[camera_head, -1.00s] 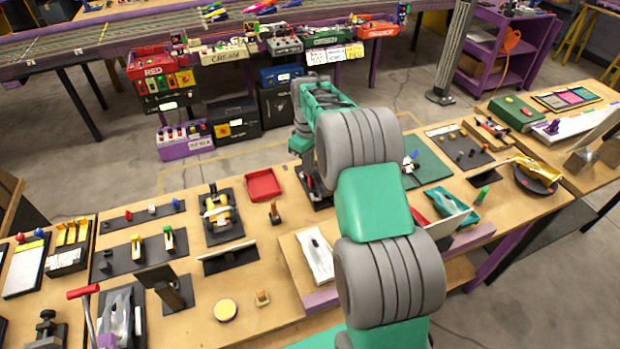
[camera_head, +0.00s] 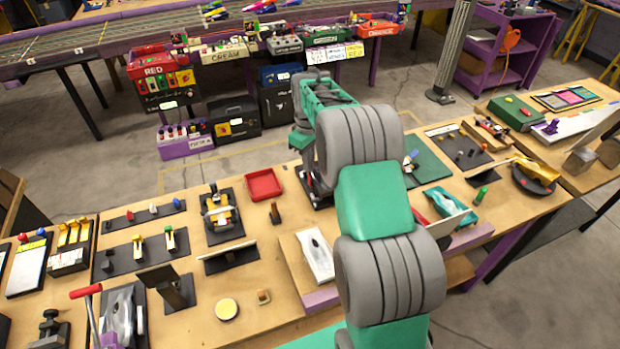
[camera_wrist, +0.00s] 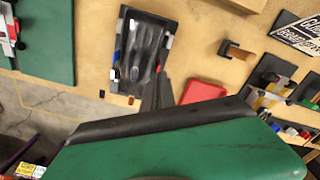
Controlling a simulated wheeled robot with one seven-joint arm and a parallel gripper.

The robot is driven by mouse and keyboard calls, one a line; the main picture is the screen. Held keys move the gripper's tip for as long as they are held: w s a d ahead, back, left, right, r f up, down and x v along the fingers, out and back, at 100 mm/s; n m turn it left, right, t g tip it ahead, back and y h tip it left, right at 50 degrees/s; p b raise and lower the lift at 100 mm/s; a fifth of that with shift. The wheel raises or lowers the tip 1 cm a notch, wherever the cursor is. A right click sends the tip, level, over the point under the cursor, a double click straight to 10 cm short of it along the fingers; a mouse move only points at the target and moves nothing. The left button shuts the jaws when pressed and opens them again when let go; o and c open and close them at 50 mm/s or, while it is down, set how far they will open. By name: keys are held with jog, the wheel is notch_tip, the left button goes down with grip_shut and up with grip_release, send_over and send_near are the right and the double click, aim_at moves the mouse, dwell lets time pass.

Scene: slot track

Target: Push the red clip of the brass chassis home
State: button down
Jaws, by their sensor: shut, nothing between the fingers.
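My gripper (camera_wrist: 160,93) is shut and empty in the wrist view. Its dark fingers point over the bench at the lower right edge of a black tray (camera_wrist: 128,82). Shiny grey parts lie in this tray, with a blue piece at its left edge and a tiny red spot near the fingers. I cannot tell whether the fingers touch anything. A brass-yellow part, perhaps the brass chassis (camera_head: 219,212), sits on a black fixture left of my arm in the head view. I cannot make out a red clip on it. My arm hides most of the gripper area there.
A red tray (camera_head: 263,185) lies left of my arm; it also shows right of my fingers in the wrist view (camera_wrist: 203,91). A small brown post (camera_head: 275,212) stands near it. A green mat (camera_head: 428,165) lies to the right.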

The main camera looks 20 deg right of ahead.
jog(key=shift+r+p, duration=1.4)
jog(key=shift+r, duration=0.95)
